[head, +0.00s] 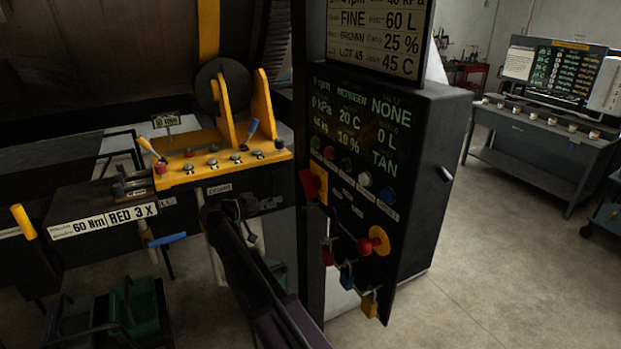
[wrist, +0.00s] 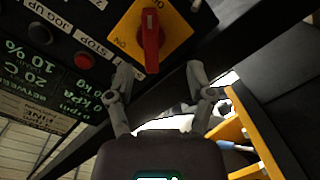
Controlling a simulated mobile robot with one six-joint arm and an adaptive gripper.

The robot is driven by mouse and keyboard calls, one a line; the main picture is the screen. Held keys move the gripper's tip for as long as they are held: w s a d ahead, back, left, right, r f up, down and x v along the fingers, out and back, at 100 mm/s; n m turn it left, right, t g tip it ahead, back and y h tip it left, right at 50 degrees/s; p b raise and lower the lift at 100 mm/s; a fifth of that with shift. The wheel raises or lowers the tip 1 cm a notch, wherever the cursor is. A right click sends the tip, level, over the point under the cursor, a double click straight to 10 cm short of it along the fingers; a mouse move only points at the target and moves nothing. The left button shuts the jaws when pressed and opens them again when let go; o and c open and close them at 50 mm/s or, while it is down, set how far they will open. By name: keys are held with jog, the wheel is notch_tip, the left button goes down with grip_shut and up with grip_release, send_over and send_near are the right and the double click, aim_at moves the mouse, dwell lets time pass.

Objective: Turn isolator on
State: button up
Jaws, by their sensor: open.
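The isolator is a red rotary handle (wrist: 151,45) on a yellow square plate (wrist: 176,30) on a dark control panel. In the wrist view the handle stands nearly vertical, and the plate carries small lettering that appears inverted. My gripper (wrist: 158,82) is open and empty. Its fingertips lie either side of the handle's lower end in the wrist picture, apart from it. In the head view my gripper (head: 243,212) is left of the panel, small and dark.
The panel (head: 415,180) also has several buttons, a red knob on a yellow disc (head: 378,240), and hanging padlocks (head: 347,276). A dark post (head: 309,250) stands at its left edge. A yellow bench fixture (head: 205,165) is left. Open floor (head: 490,260) lies right.

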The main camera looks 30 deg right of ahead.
aim_at(303, 186)
jog(key=shift+w+a+r+m+h, duration=0.15)
jog(key=shift+w+r+h, duration=0.15)
jog(key=shift+r, duration=0.3)
jog(key=shift+w+a+r+m+h, duration=0.2)
jog(key=shift+w+r, duration=0.2)
jog(key=shift+r, duration=0.2)
jog(key=shift+d, duration=0.1)
jog(key=d, duration=1.3)
jog(key=shift+w+d, duration=0.25)
jog(key=shift+d, duration=0.1)
grip_shut()
